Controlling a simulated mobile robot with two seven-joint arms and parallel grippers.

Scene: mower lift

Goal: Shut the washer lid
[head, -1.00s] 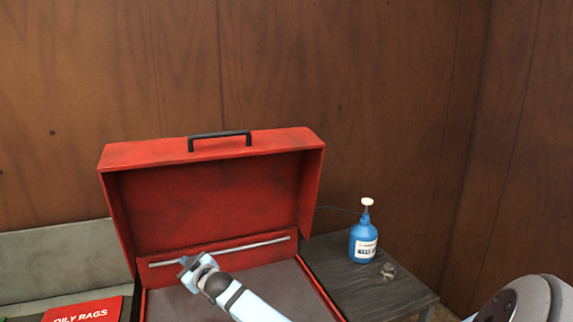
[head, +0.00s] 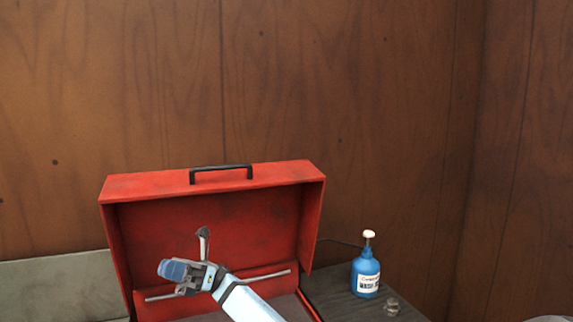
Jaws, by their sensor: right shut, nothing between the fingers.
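The red washer lid (head: 150,230) stands open and upright in the head view, its hollow inside facing me. A black handle (head: 221,170) is on its top edge. My right gripper (head: 176,270) is shut and empty in front of the lid's lower inside. I cannot tell whether it touches the lid. A metal rod (head: 268,275) runs across the lid's lower part, partly hidden by the gripper. Only a little of the washer basin shows at the bottom edge. My left gripper is out of view.
A blue wash bottle (head: 366,275) with a white top stands on a dark bench (head: 335,295) right of the washer. A small metallic piece (head: 392,306) lies near it. A wood-panelled wall (head: 400,110) rises behind. A grey ledge (head: 50,288) is at left.

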